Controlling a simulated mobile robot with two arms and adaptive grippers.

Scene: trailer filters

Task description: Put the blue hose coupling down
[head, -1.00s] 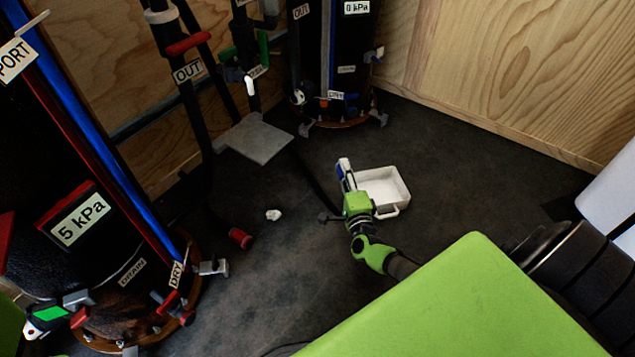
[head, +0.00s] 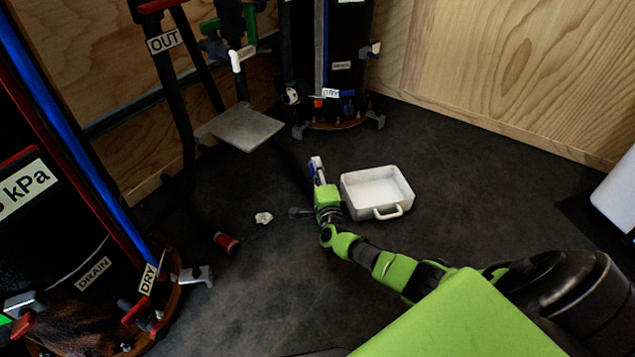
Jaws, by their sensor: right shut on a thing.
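My right gripper (head: 317,172) reaches from the lower right, low over the dark floor, just left of a white tray. It is shut on a small piece with blue on it, which I take to be the blue hose coupling (head: 319,175). The fingers hide most of the piece, and I cannot tell whether it touches the floor. A dark fitting (head: 300,212) shows just left of the gripper's body. My left gripper is not in view.
The white tray (head: 377,211), with a front handle, stands empty. A red coupling (head: 227,243) and a crumpled white scrap (head: 264,218) lie on the floor. A grey plate (head: 240,128) and filter columns stand behind and left. Floor right of the tray is clear.

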